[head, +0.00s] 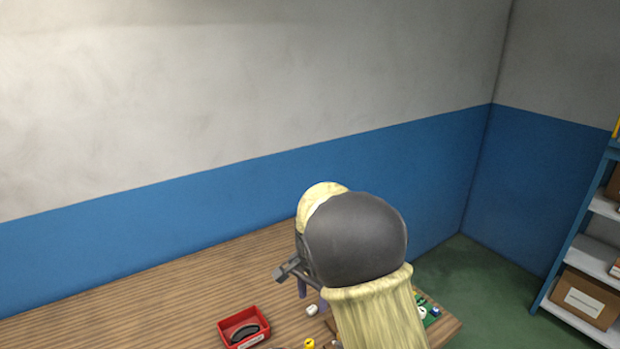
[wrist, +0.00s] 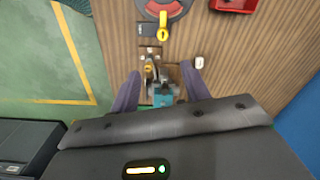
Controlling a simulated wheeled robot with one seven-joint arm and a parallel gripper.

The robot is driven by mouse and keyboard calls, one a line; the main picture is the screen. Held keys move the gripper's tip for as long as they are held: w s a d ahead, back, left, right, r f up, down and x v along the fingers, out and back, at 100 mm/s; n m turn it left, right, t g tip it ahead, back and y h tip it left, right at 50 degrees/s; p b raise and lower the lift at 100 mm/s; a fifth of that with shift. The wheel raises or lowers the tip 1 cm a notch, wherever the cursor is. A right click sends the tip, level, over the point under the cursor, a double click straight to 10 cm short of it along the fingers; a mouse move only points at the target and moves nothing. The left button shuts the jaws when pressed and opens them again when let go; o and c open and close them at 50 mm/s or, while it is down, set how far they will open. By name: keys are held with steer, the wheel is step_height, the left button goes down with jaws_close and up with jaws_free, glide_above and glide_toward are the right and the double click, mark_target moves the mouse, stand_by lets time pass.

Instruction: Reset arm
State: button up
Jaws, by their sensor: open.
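My gripper (wrist: 160,84) is open, its two dark purple fingers spread apart in the wrist view. Between and below the fingers lie a small brass-coloured part (wrist: 149,72) and a teal block (wrist: 162,98); I see nothing clamped. In the head view my dark, rounded arm hides most of the right part of the table, and only bits of my gripper (head: 312,295) show at its lower left, over the table.
The wooden table (head: 150,290) is bare at left. A red bin (head: 256,315) holds a dark item. A small white object (head: 312,310) is near my gripper. A yellow handle (wrist: 163,27) sits by a red and grey disc. Blue shelving (head: 575,240) stands right, beyond green floor.

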steer(key=s+d+r+n+t, duration=0.1)
steer(key=s+d+n+t, duration=0.1)
steer(key=s+d+n, duration=0.6)
steer(key=s+d, duration=0.6)
steer(key=s, duration=0.4)
steer(key=shift+s+d+t, duration=0.3)
steer(key=shift+d, duration=0.1)
